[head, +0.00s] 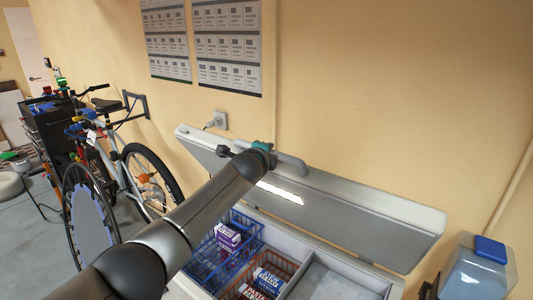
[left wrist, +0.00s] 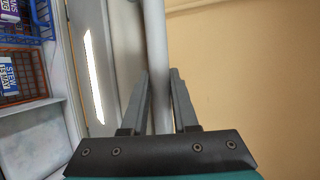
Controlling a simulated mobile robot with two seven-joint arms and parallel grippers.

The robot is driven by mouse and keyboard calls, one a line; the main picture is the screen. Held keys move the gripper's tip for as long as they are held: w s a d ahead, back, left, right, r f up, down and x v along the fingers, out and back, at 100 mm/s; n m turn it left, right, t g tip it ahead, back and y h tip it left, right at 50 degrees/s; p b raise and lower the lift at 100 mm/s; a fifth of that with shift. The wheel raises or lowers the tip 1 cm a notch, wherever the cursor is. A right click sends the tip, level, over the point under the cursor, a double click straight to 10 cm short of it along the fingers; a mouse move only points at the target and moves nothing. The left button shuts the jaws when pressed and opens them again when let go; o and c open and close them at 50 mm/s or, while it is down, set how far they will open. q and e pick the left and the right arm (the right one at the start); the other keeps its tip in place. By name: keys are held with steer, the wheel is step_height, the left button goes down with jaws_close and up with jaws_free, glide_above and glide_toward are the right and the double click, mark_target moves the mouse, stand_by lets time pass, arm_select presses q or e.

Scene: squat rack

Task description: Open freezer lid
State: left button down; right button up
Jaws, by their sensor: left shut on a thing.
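The freezer lid (head: 350,220) is raised, tilted up and back close to the wall, with its grey inner face showing in the head view. The open freezer chest (head: 290,240) lies below it. The lid's handle (head: 291,162) is a rounded bar on the lid's upper edge; it also shows as a pale bar in the left wrist view (left wrist: 157,40). My left gripper (head: 270,150) is at the left end of this handle, with its fingers (left wrist: 161,75) on both sides of the bar. Its fingertips are partly hidden in the head view. My right gripper is out of view.
A blue wire basket (head: 205,262) and an orange basket (head: 285,263) with food boxes are inside the freezer. A bicycle (head: 125,170) stands to the left. A clear bin with a blue lid (head: 490,249) is at the right. The wall is close behind the lid.

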arm_select(q)
steer(key=shift+r, duration=0.15)
steer(key=c, duration=0.8)
jaws_free()
steer(key=shift+s, duration=0.1)
steer(key=shift+o, duration=0.2)
steer(key=shift+a, duration=0.1)
steer(key=shift+s, duration=0.1)
steer(key=v, duration=1.5)
